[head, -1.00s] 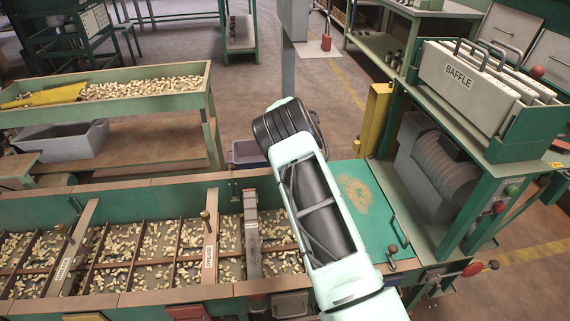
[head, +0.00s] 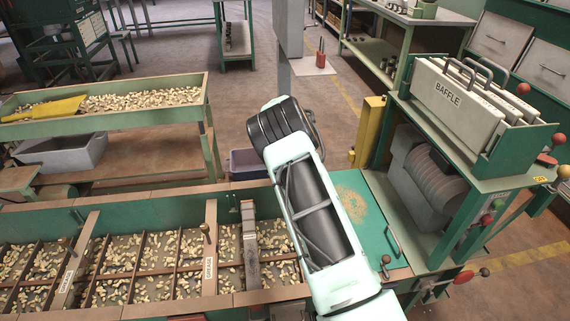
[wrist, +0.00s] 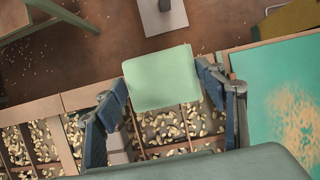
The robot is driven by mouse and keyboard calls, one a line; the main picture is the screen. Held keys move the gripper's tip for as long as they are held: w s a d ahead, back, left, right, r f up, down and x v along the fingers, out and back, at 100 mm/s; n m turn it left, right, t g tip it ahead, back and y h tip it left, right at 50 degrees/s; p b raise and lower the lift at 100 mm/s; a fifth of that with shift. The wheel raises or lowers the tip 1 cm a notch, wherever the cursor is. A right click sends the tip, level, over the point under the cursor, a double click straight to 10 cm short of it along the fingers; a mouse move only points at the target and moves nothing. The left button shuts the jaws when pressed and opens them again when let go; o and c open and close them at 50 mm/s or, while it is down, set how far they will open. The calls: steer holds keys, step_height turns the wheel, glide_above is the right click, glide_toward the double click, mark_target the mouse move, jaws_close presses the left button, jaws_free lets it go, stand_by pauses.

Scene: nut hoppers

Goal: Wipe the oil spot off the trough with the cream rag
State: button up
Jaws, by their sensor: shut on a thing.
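My gripper (wrist: 162,95) is shut on a flat, pale green, square-edged thing (wrist: 160,80) that looks like folded cloth. Its tint is greener than cream, and I cannot tell for sure that it is the rag. It is over the trough's back edge and nuts in the wrist view. In the head view my arm hides the gripper. The long green trough (head: 120,199) has nuts in divided compartments. A tan speckled patch (head: 351,203) lies on the green plate at its right end, also seen in the wrist view (wrist: 297,115), right of my gripper. I cannot tell whether it is oil.
A metal gate (head: 250,240) and wooden crossbars stand up across the trough. A handle (head: 392,240) rises from the green plate. At right is a machine stand with baffles (head: 447,93) and knobs. A nut-filled table (head: 110,118) and grey bin (head: 60,155) are behind.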

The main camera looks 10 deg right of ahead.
steer(key=shift+r+p, duration=1.2)
steer(key=shift+r, duration=0.25)
steer(key=shift+r, duration=0.1)
